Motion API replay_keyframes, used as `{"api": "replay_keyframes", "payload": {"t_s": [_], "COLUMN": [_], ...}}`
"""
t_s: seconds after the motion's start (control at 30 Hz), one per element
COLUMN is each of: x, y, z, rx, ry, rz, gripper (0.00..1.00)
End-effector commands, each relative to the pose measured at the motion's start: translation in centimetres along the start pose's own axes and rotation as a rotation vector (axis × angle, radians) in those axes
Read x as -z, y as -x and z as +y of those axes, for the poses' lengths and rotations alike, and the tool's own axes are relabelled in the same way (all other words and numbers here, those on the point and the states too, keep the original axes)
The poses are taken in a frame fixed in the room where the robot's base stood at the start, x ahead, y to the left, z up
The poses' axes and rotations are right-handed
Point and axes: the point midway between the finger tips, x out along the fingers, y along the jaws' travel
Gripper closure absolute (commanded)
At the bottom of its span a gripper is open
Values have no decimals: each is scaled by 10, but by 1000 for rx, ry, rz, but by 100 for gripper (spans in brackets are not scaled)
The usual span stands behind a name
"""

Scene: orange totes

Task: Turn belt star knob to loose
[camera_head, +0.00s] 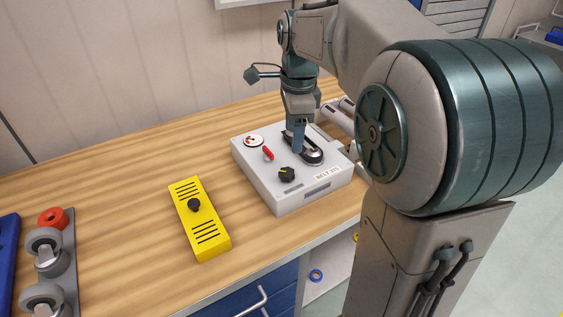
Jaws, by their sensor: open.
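A light grey box (263,184) with a label that seems to read "BELT" stands on the wooden bench. A small black lobed knob (287,174), which looks like the star knob, is on its top near the front edge. My gripper (298,148) points down over the box's top, behind and slightly right of this knob and apart from it. It is open. Its fingertips are at a dark oval fitting (313,154); I cannot tell whether they touch it. The fingers partly hide that fitting. The knob's pointer setting is too small to read.
A red lever (268,153) and a round dial (253,141) are on the box's top. A yellow box (205,232) with a black knob (194,205) lies left of it. Grey castors (45,250) are at far left. Grey rollers (345,118) lie behind the box. The bench's left middle is clear.

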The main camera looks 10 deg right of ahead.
Motion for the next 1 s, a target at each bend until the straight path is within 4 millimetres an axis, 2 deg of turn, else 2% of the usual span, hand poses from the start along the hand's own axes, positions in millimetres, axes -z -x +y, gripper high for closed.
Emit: {"api": "replay_keyframes", "payload": {"t_s": [0.1, 0.2, 0.37, 0.47, 0.8, 1.0], "x": [-4, -6, -7, -6, -4, -2], "y": [-6, -7, -11, -21, -90, -125], "z": [-21, -31, -37, -37, -33, -32], "rx": [-21, -30, -37, -37, -40, -38], "ry": [-181, -286, -359, -365, -362, -363], "rz": [18, 30, 40, 40, 41, 40], "gripper": [39, 39, 39, 39, 39, 39]}}
